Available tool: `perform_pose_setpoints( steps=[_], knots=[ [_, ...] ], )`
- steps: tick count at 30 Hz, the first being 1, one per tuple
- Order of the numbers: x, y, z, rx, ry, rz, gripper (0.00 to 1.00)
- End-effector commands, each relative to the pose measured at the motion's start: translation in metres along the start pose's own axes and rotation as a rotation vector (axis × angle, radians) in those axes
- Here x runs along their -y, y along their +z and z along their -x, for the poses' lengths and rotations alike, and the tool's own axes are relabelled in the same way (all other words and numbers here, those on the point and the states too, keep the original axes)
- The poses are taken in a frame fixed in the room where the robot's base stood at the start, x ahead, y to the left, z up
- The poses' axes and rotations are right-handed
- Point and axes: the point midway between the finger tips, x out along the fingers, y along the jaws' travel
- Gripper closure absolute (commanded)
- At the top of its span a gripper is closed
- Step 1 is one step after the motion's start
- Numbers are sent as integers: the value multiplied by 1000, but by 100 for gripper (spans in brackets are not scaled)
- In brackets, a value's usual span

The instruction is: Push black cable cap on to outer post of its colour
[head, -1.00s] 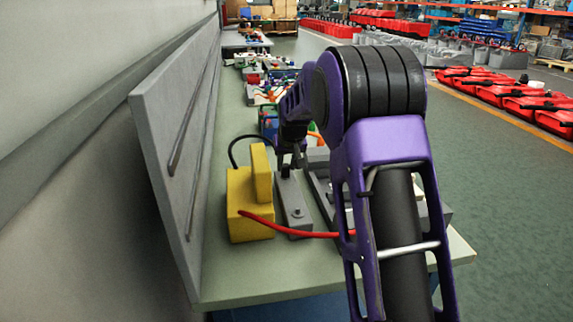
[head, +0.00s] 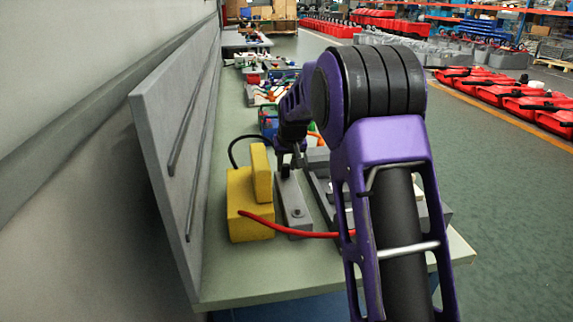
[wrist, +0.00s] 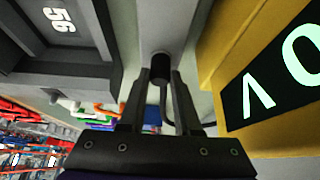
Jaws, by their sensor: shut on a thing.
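My gripper (wrist: 160,82) is shut on the black cable cap (wrist: 160,68), which sits between the fingertips in the wrist view. Its dark cable (wrist: 165,105) trails between the fingers. The cap is close to the end of a narrow grey block (wrist: 154,20); I cannot tell whether it touches a post there. In the head view my gripper (head: 286,158) is over the far end of the grey block (head: 292,205), and the cap is hidden. A round post (head: 297,213) shows at the near end. A black cable (head: 236,145) arches from the yellow box towards my gripper.
The yellow box (head: 240,205) stands left of the block, close to my gripper, and fills the right of the wrist view (wrist: 220,50). A red cable (head: 300,233) runs from it to the right. A grey panel (head: 172,150) stands along the bench's left side.

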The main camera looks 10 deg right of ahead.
Motion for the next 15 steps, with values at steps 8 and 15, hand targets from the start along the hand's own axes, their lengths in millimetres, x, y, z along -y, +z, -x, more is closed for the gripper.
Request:
perform_pose_setpoints(
  steps=[8, 15],
  knots=[
    [0, -4, 6, -1, 0, 0, 100],
    [0, -11, 19, -2, 0, 0, 100]
  ],
)
